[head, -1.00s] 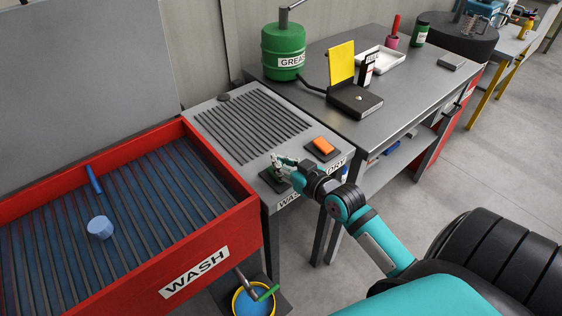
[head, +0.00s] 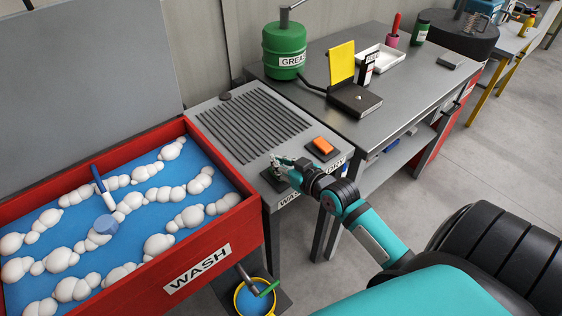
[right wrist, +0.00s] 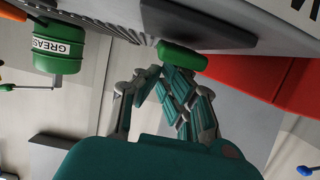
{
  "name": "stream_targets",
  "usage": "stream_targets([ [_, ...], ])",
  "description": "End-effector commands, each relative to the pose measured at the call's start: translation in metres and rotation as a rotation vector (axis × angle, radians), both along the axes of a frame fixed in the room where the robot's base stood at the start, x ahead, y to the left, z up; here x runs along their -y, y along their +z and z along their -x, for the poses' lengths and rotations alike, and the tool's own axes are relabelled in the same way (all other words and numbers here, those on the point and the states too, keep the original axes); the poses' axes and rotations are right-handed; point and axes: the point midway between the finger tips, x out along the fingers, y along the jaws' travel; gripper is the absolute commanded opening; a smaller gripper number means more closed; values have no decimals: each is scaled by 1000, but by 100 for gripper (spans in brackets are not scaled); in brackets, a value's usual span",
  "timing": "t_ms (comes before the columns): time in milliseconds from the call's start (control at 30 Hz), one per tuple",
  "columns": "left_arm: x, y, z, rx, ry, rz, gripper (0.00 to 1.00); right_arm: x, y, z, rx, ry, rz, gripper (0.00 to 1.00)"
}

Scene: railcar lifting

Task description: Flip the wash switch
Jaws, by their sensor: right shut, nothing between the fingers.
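The wash switch is a green rocker (right wrist: 183,55) on a dark base (right wrist: 190,20), seen at the top middle of the right wrist view. In the head view its dark base (head: 273,182) sits on the front left of the grey panel, above the partly covered WASH label; my gripper hides the rocker there. My right gripper (head: 277,160) is shut and empty. Its fingertips (right wrist: 162,72) are right at the green rocker; I cannot tell whether they touch it. An orange switch (head: 323,146) stands to the right on the same panel. My left gripper is not in view.
A grease can (head: 284,50) stands on the bench behind. A yellow bucket (head: 255,298) stands below the panel.

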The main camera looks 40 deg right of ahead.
Motion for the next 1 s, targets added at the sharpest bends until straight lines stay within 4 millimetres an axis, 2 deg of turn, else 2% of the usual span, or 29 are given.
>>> stream_targets([
  [233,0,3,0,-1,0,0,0,0,2,-11,1,-1,0,0],
  [567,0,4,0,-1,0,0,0,-1,2,-12,1,0,0,0],
  [767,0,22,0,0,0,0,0,-1,20,-17,2,0,1,0],
  [933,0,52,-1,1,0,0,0,0,50,-27,2,0,2,0],
  [967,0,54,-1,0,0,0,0,0,52,-26,1,0,2,0],
  [1000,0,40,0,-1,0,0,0,1,44,-12,-2,1,2,0],
])
